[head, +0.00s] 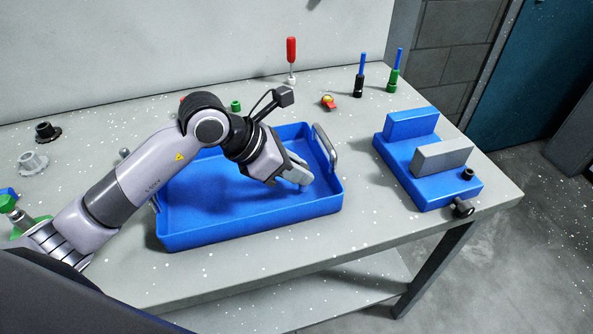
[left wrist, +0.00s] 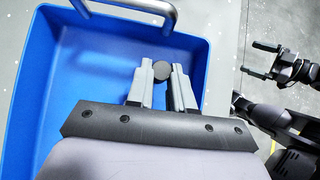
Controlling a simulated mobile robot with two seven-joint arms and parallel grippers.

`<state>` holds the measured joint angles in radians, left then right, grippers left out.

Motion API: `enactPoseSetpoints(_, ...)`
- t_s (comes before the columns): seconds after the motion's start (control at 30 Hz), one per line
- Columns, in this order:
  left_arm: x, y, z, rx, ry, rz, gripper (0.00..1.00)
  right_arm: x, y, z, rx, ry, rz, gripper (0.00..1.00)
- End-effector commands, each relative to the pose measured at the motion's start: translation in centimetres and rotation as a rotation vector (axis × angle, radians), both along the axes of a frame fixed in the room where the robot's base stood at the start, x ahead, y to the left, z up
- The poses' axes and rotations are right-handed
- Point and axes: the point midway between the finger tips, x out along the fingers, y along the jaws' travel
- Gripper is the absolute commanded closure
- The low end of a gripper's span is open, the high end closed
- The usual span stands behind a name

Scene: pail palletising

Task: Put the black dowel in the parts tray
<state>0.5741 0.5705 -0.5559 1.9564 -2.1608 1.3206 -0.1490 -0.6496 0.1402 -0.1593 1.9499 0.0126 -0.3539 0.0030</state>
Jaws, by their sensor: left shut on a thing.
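The black dowel (left wrist: 163,70) shows in the left wrist view as a round dark end between my left fingertips. My left gripper (left wrist: 163,78) is shut on it. In the head view my left gripper (head: 299,177) points down inside the right part of the parts tray, and the dowel is hidden there. The parts tray (head: 250,215) is a blue open box with metal handles on the bench; its wall also shows in the left wrist view (left wrist: 25,85). My right gripper (left wrist: 262,60), dark, shows apart from the tray at the right of the left wrist view, with its fingers apart and empty.
A blue fixture (head: 432,190) with a grey block stands right of the tray. A red-handled screwdriver (head: 291,60) and blue-topped tools (head: 359,75) stand at the back. Dark and grey round parts (head: 46,132) lie at the left. The tray floor in view is clear.

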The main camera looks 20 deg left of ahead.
Motion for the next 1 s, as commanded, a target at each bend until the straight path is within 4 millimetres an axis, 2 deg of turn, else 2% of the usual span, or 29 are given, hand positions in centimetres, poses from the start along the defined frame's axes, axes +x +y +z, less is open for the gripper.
enactPoseSetpoints(0.07,-0.1,0.0,-0.9,0.0,0.001,-0.001,1.0,0.0,0.0,0.0,0.0,0.0,0.0,0.0)
enactPoseSetpoints(0.4,0.0,0.0,-1.4,0.0,-0.002,-0.001,1.0,0.0,0.0,-0.4,0.0,0.0,0.0,0.0)
enactPoseSetpoints(0.43,0.0,0.0,-1.4,0.0,-0.002,-0.001,0.75,0.0,0.0,-0.4,0.0,0.0,0.0,0.0)
enactPoseSetpoints(0.5,0.0,0.0,-1.2,0.0,-0.002,-0.001,0.53,0.0,0.0,-0.3,0.0,0.0,0.0,0.0)
enactPoseSetpoints(0.83,0.0,0.0,-1.1,0.0,-0.001,-0.001,0.53,0.0,0.0,-0.1,0.0,0.0,0.0,0.0)
enactPoseSetpoints(1.0,-0.6,0.9,0.6,0.002,-0.003,0.001,0.53,0.0,0.0,1.1,0.0,0.0,0.0,0.0)
